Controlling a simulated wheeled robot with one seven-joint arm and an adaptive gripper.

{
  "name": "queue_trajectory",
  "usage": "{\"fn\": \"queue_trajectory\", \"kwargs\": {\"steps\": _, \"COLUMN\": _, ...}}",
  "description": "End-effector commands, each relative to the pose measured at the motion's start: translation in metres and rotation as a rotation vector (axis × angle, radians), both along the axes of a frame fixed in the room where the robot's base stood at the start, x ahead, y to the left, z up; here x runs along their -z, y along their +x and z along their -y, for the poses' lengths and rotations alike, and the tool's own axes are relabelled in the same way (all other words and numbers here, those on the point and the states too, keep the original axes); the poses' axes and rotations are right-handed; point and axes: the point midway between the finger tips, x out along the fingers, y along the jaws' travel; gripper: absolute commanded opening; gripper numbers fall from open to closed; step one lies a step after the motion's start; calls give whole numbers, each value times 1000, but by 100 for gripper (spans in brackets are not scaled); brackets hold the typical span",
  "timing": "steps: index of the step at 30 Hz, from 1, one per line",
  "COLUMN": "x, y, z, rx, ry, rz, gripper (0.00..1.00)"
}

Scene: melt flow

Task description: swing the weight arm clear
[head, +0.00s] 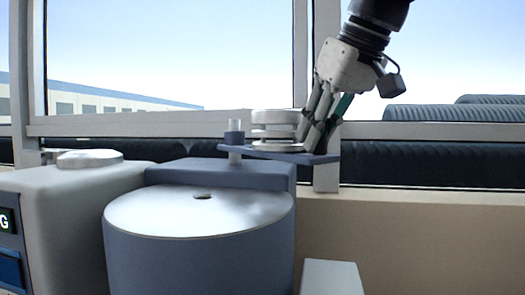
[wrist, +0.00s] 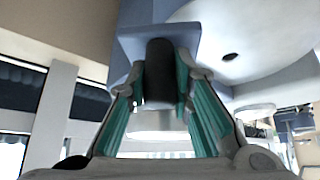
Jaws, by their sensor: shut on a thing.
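The weight arm (head: 230,149) is a flat blue bar on a post (head: 235,139) at the back of the machine. It reaches to the right of the post and carries a stack of silver weights (head: 274,117). My gripper (head: 313,141) is at the arm's right end, beside the weights. In the wrist view its teal-lined fingers are shut on a dark upright handle (wrist: 158,72). In the head view the fingers mostly hide this handle. The round silver top (head: 150,215) of the barrel has a dark hole (head: 203,196), which shows uncovered in both views.
A grey housing (head: 70,195) with a round silver cap (head: 90,158) stands at the left. A pale block (head: 332,277) stands at the lower right. Window frames (head: 170,123) and dark padded seats (head: 430,164) lie behind the arm. The space above the silver top is clear.

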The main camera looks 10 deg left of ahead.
Motion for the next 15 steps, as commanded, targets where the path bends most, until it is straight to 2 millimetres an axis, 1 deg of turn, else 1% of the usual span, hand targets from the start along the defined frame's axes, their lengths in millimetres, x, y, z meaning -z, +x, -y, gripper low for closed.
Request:
{"fn": "queue_trajectory", "kwargs": {"steps": 8, "x": 0, "y": 1, "z": 1, "rx": 2, "ry": -1, "rz": 0, "gripper": 0}}
{"fn": "queue_trajectory", "kwargs": {"steps": 15, "x": 0, "y": 10, "z": 8, "rx": 4, "ry": -2, "rz": -1, "gripper": 0}}
